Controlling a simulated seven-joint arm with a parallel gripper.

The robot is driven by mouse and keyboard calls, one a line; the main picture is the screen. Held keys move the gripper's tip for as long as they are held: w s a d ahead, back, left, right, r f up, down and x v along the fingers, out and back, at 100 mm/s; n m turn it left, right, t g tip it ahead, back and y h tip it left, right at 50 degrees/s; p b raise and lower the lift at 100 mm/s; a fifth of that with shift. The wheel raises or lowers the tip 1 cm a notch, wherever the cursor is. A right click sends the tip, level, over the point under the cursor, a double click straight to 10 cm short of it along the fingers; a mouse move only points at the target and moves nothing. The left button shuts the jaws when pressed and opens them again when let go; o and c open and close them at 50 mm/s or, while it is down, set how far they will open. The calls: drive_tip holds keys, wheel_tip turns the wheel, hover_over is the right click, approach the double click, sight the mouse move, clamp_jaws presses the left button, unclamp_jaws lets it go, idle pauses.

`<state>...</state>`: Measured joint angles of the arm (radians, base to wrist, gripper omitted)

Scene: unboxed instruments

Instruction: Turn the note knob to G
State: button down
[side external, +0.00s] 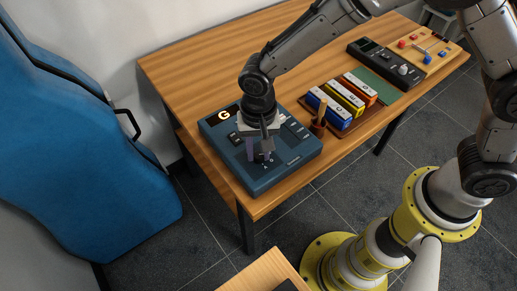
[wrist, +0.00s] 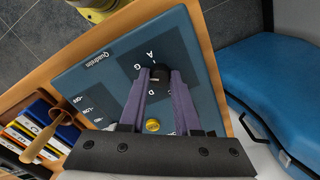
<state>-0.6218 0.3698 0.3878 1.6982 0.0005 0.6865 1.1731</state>
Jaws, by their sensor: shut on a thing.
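The blue instrument box (side external: 222,149) lies on the wooden table with its lit display (side external: 223,115) reading an orange "G". In the wrist view its top panel (wrist: 95,75) shows the note knob (wrist: 160,77), small and black, with white letters such as A, G and D around it. My gripper (wrist: 160,80) has its two purple fingers on either side of the knob and is shut on it. In the side view my gripper (side external: 262,156) points down over the front part of the box and mostly hides the knob. The knob's pointer mark is too small to read.
A yellow round button (wrist: 152,125) sits between my fingers, nearer the palm. A wooden-handled item in a small holder (side external: 319,122) stands right of the box, beside blue, yellow and orange blocks (side external: 343,97). A black device (side external: 385,62) lies farther back. A blue case (side external: 80,140) stands left.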

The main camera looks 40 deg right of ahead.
sight(259, 154)
drive_tip(key=shift+r+m, duration=0.15)
drive_tip(key=shift+m, duration=0.95)
drive_tip(key=shift+w, duration=0.1)
drive_tip(key=c, duration=0.6)
unclamp_jaws()
wheel_tip(259, 154, up, 14)
drive_tip(key=shift+f, duration=0.15)
